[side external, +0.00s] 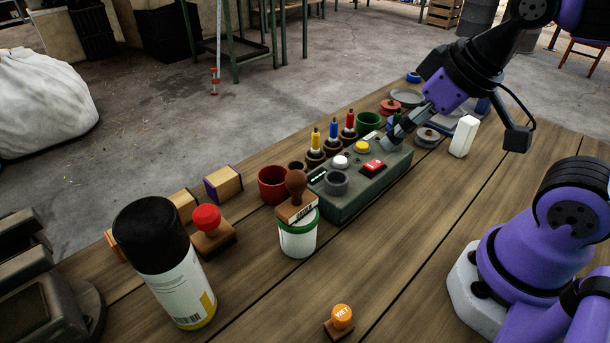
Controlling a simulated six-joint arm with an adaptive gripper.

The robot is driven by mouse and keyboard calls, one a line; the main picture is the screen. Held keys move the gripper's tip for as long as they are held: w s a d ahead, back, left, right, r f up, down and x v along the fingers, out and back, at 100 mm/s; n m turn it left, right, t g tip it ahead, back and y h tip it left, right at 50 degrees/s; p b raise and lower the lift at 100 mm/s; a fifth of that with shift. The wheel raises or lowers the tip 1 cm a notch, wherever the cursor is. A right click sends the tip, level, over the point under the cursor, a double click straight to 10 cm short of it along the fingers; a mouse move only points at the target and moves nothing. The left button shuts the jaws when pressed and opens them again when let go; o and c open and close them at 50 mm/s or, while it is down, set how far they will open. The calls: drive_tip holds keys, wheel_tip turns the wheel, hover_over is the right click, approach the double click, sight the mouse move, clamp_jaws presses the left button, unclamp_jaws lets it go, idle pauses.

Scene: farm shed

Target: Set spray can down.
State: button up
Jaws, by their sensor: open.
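The spray can (176,275) stands upright on the wooden table at the near left. It has a black cap and a white body with a yellow patch and a barcode. My gripper (391,143) is at the far end of the green control box (345,193), well away from the can. The jaws are open, and I see nothing held between them. Whether the fingertips touch the box is too small to tell.
A stamp rests on a white cup (298,238); a red-topped stamp (208,228) stands beside the can. An orange stamp (341,318) sits at the front. Several marker bottles line the box's back. A white bottle (464,136) stands right. The table's front middle (420,245) is clear.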

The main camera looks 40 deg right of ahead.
sight(160, 248)
drive_tip(key=shift+s+d, duration=0.15)
drive_tip(key=w+a+f+n+y, duration=0.1)
drive_tip(key=w+a+n+y, duration=0.1)
drive_tip(key=a+n, duration=0.1)
drive_tip(key=w+a+n+y, duration=0.1)
drive_tip(key=w+a+n, duration=0.1)
drive_tip(key=a, duration=0.3)
drive_tip(key=w+a+f+n+y, duration=0.1)
drive_tip(key=w+a+n+y, duration=0.1)
drive_tip(key=a+n, duration=0.1)
drive_tip(key=shift+a+f+n+y, duration=0.3)
drive_tip(key=shift+a+f, duration=0.05)
drive_tip(key=shift+a, duration=0.05)
drive_tip(key=w+a+f+n+y, duration=0.1)
drive_tip(key=a+y, duration=0.1)
drive_tip(key=a, duration=0.5)
drive_tip(key=w+a+n+y, duration=0.1)
drive_tip(key=a+n+y, duration=0.1)
drive_tip(key=a, duration=0.5)
drive_tip(key=w+a+f+n+g+y, duration=0.1)
drive_tip(key=w+a+n+y, duration=0.1)
drive_tip(key=a, duration=0.4)
drive_tip(key=shift+a+f+y, duration=0.3)
drive_tip(key=shift+a+y, duration=0.1)
drive_tip(key=shift+y, duration=0.2)
drive_tip(key=c, duration=1.3)
